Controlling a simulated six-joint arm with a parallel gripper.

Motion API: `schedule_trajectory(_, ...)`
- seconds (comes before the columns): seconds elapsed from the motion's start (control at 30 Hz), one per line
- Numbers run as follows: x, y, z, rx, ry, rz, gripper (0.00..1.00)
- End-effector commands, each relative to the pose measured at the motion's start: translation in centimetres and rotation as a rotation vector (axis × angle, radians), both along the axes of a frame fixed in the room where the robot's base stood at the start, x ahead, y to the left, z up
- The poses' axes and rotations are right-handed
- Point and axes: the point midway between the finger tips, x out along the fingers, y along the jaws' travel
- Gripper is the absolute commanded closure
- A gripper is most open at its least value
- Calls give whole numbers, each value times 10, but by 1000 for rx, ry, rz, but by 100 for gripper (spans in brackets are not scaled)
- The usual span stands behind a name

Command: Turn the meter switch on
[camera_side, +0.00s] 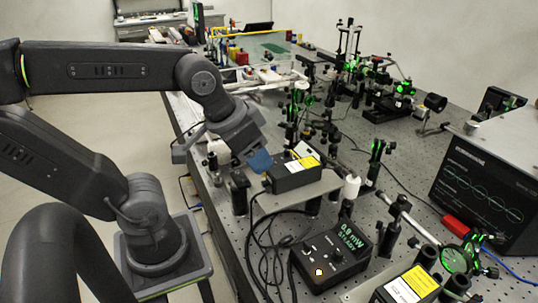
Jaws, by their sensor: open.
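The meter (345,273) is a black box on the bench at the lower middle. Its lit display (350,238) shows green digits that read about 0.8 mW, with a smaller line below. Small knobs or switches sit on its face, with a pale round spot (318,271) near the front edge. Which one is the switch, and its position, is too small to tell. My gripper (261,163) is open, above and left of the meter in the picture and apart from it. Its blue tip is close to a black box with a yellow label; contact cannot be told.
The labelled black box (293,176) stands on a plate behind the meter. Black cables (262,240) loop left of the meter. Posts and optics crowd the right, beside another labelled box (410,287) and an oscilloscope-like instrument (484,195). More optics (385,85) stand farther back.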

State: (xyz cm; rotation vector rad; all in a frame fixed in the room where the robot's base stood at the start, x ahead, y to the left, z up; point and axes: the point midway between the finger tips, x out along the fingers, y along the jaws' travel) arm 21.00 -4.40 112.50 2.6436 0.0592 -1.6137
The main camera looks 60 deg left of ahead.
Motion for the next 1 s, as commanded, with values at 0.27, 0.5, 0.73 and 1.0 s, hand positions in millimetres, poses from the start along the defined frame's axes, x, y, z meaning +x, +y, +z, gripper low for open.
schedule_trajectory(0.27, 67, 66, 10, -173, 180, 606, 55)
schedule_trajectory(0.5, 115, 153, -6, -314, 314, 1202, 55)
schedule_trajectory(0.73, 127, 197, -21, -368, 366, 1481, 55)
schedule_trajectory(1.0, 127, 200, -48, -371, 375, 1506, 55)
